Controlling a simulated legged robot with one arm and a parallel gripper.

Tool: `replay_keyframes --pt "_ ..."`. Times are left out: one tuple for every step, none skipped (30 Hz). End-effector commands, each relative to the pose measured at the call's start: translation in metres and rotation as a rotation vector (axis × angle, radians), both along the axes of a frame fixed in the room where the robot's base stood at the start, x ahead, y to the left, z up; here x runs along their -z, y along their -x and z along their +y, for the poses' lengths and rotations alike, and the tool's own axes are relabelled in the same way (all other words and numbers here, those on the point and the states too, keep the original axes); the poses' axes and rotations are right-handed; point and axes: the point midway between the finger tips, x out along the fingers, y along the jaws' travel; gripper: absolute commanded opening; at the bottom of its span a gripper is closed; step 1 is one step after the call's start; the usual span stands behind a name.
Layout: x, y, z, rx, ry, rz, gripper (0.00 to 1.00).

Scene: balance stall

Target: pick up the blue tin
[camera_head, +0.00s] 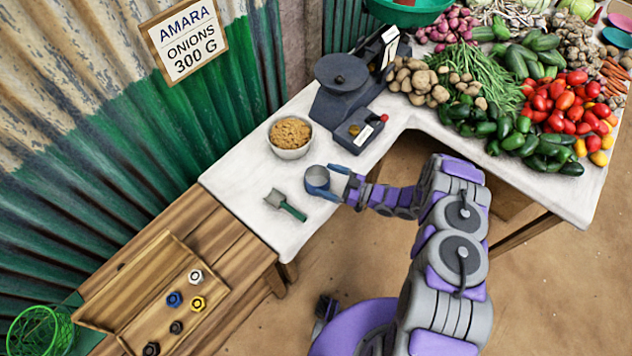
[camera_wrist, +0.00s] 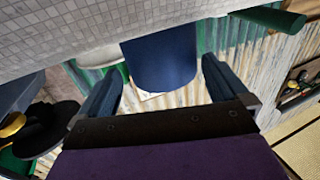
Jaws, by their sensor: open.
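The blue tin (camera_head: 317,174) stands on the white stall top, and a grey top shows on it. In the wrist view the tin (camera_wrist: 160,50) appears upside down, right in front of my gripper. My gripper (camera_wrist: 162,72) is open, with one dark blue finger on each side of the tin's near end. I cannot tell whether the fingers touch it.
A green-handled scoop (camera_head: 287,206) lies left of the tin. A bowl of brown food (camera_head: 291,136) and a dark scale (camera_head: 345,90) stand behind it. Vegetables (camera_head: 530,110) fill the right side. A wooden box with weights (camera_head: 160,300) sits on the lower bench.

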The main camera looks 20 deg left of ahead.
Motion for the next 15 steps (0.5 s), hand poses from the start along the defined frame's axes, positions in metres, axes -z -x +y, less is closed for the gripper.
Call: replay_keyframes --pt "0.001 0.001 0.004 -0.003 0.000 0.000 1.00" --pt "0.002 0.001 0.008 -0.004 0.001 0.000 1.00" --pt "0.004 0.001 0.014 -0.004 0.003 0.000 1.00" --pt "0.005 0.001 0.019 -0.004 0.004 -0.001 1.00" --pt "0.007 0.001 0.025 -0.005 0.006 -0.001 1.00" --pt "0.008 0.001 0.031 -0.004 0.007 -0.001 1.00" --pt "0.009 0.001 0.035 -0.004 0.008 0.000 1.00" --pt "0.010 0.001 0.040 -0.004 0.009 0.000 1.00" --pt "0.009 0.001 0.046 -0.004 0.010 -0.001 1.00" --pt "0.009 0.000 0.049 -0.003 0.011 -0.001 1.00" --pt "0.009 0.000 0.052 -0.003 0.011 -0.001 1.00" --pt "0.009 0.000 0.055 -0.003 0.011 -0.001 1.00" --pt "0.009 0.000 0.056 -0.003 0.010 -0.001 1.00" --pt "0.008 -0.001 0.057 -0.002 0.010 -0.001 1.00" --pt "0.008 -0.001 0.056 -0.001 0.008 -0.001 1.00"
